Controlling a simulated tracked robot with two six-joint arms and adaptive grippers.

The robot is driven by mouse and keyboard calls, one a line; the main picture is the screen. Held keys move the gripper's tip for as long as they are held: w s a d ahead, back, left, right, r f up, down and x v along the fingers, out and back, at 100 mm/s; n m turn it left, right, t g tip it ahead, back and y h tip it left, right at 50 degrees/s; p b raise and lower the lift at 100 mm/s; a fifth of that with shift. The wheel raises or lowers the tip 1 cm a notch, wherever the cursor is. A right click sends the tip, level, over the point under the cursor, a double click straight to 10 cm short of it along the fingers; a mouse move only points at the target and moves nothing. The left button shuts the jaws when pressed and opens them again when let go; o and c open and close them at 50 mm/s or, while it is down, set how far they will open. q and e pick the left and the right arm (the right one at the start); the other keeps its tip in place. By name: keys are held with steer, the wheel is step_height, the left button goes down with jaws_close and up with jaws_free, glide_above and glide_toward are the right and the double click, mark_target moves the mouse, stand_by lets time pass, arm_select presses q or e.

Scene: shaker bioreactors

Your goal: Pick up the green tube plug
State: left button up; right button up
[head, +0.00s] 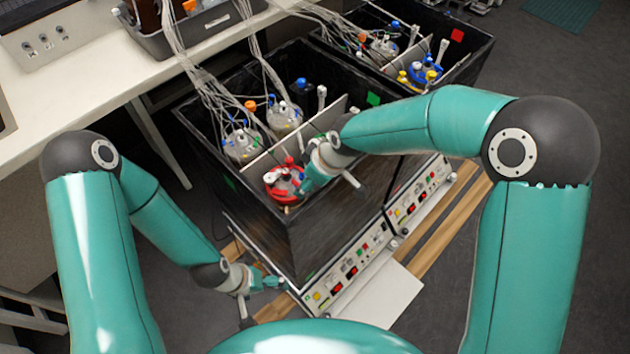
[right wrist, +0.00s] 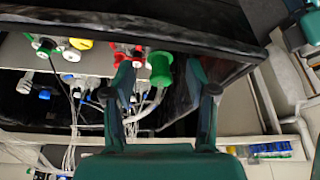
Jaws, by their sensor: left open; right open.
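The green tube plug (right wrist: 160,68) is in the right wrist view, at the top of a pale tube near the black box's rim. My right gripper (right wrist: 163,76) is open, with its two fingers on either side of the plug; I cannot tell whether they touch it. In the head view, my right gripper (head: 306,186) reaches down beside the red-topped vessel (head: 284,178) in the near black box, and I cannot make out the plug there. My left gripper (head: 268,283) is open and empty, low outside the box's front left corner.
The near black box (head: 325,225) has high walls and a grey divider (head: 290,138), with more vessels (head: 284,116) and bundled tubes behind. Control panels (head: 350,270) line its front. A second black box (head: 470,60) stands behind. A white bench (head: 70,75) is at left.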

steer(key=shift+w+a+f, duration=0.1)
steer(key=shift+f, duration=0.25)
steer(key=shift+c, duration=0.3)
steer(key=c, duration=0.8)
steer(key=shift+r, duration=0.15)
